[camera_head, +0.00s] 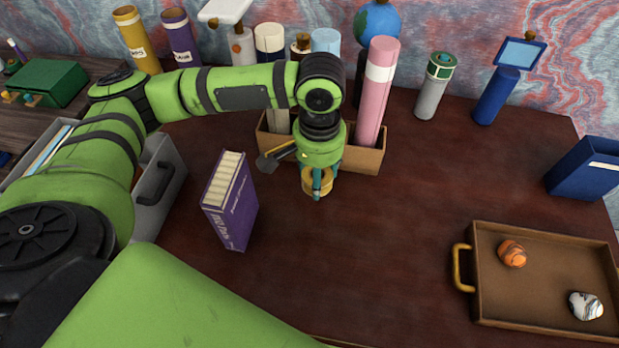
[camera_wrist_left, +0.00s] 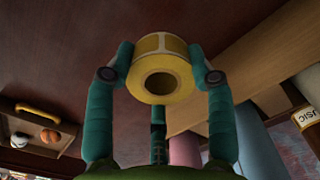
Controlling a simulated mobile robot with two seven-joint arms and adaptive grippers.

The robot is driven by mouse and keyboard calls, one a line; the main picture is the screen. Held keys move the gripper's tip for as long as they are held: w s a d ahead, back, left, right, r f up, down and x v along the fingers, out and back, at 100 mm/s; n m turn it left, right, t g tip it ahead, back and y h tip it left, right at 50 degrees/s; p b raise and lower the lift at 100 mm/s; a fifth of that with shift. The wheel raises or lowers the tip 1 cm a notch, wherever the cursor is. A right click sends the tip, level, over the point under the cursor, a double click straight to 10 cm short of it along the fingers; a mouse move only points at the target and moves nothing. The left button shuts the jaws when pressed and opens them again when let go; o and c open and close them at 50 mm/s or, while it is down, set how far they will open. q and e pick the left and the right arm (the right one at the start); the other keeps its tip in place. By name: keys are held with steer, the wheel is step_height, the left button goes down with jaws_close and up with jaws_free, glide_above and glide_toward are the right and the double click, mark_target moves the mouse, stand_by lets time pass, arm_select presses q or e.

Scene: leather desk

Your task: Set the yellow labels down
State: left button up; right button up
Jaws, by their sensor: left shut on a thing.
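The yellow labels are a roll (camera_head: 309,184) with a hole in the middle, seen in the head view just in front of the wooden box. My left gripper (camera_head: 317,190) points down over the roll and is shut on it. In the left wrist view the teal fingers of the left gripper (camera_wrist_left: 160,80) press on opposite sides of the yellow roll (camera_wrist_left: 160,96), its hole facing the camera. I cannot tell whether the roll touches the desk. My right gripper is not in view.
A wooden box (camera_head: 362,160) holding a pink tube (camera_head: 376,100) stands right behind the gripper. A purple book (camera_head: 230,205) stands to the left. A brown tray (camera_head: 540,265) with two stones lies at the right. The desk (camera_head: 370,250) between book and tray is clear.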

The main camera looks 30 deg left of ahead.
arm_select(q)
steer(key=d+r, duration=0.6)
steer(key=d, duration=0.3)
steer(key=n, duration=0.1)
glide_above(326, 186)
steer(key=a, duration=0.3)
steer(key=shift+w+a+f+p, duration=0.15)
steer(key=shift+w+f+p, duration=0.15)
steer(key=shift+p, duration=0.1)
steer(key=d+r+m+p, duration=0.15)
steer(key=d+p, duration=0.45)
steer(key=d, duration=0.7)
steer(key=a+f, duration=0.2)
steer(key=a, duration=0.1)
steer(key=w+a+f, duration=0.1)
steer(key=a+f, duration=0.2)
steer(key=a, duration=0.1)
steer(key=w+a+f+p, duration=0.1)
steer(key=a+f, duration=0.1)
steer(key=a, duration=0.2)
steer(key=shift+w+f, duration=0.15)
steer(key=shift+f, duration=2.2)
steer(key=shift+p, duration=0.3)
